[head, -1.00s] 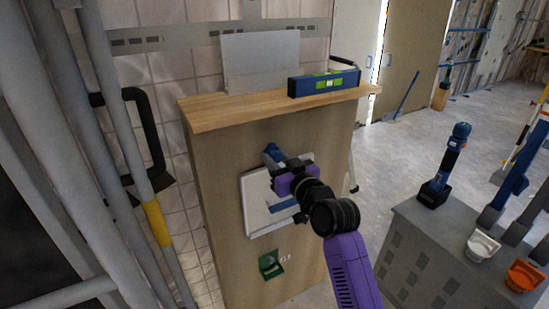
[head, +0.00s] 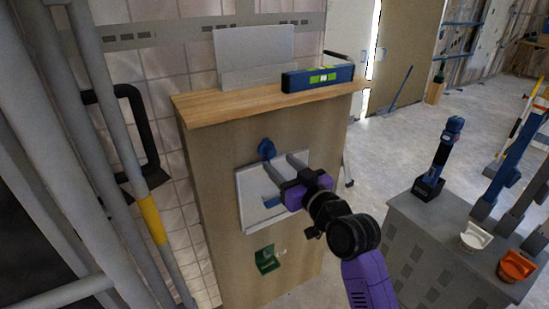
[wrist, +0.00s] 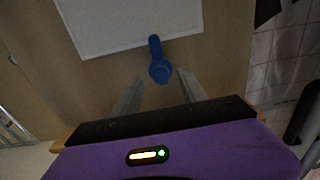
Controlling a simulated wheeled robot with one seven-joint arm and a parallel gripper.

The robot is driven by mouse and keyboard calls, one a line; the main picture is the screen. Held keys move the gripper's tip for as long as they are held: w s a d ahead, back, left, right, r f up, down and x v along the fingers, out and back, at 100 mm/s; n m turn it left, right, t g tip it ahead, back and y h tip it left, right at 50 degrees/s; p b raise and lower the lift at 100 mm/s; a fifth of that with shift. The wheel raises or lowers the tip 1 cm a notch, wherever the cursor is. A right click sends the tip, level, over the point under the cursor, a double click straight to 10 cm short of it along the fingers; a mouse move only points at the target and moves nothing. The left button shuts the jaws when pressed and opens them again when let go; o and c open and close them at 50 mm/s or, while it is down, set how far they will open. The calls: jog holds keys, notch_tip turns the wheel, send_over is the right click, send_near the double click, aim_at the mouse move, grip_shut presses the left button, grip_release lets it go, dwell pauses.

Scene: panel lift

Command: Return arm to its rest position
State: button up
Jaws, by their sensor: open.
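A white square panel (head: 250,210) lies against the wooden front of the cabinet, slightly tilted in the picture; its top also shows in the wrist view (wrist: 120,25). A blue knob or latch (head: 267,148) sits at the panel's edge; in the wrist view the blue piece (wrist: 159,68) overlaps that edge. My gripper (head: 279,162) is in front of the panel, its two grey fingers spread and empty. In the wrist view the fingers (wrist: 158,80) stand on either side of the blue piece, with gaps to it. My gripper partly hides the panel in the head view.
A blue level (head: 317,78) and a clear upright sheet (head: 255,50) stand on the wooden top (head: 230,104). A green piece (head: 267,260) is low on the front. Grey pipes (head: 95,130) stand at left. A grey cabinet with tools (head: 420,225) is at right.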

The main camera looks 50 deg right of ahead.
jog(key=shift+s+a, duration=0.2)
jog(key=shift+s, duration=0.35)
jog(key=s+a+n+g+y+p, duration=0.1)
jog(key=s+a+p, duration=0.2)
jog(key=s+a, duration=0.4)
jog(key=s+a+n+y+p, duration=0.1)
jog(key=s+a+p, duration=0.3)
jog(key=s, duration=1.2)
jog(key=s+a+n+g+y+p, duration=0.1)
jog(key=s+a+y+p, duration=0.2)
jog(key=s+a, duration=0.8)
jog(key=shift+s+a+f+g+p, duration=0.15)
jog(key=shift+a+f+g+p, duration=0.15)
jog(key=shift+a+p, duration=0.35)
jog(key=shift+d, duration=0.1)
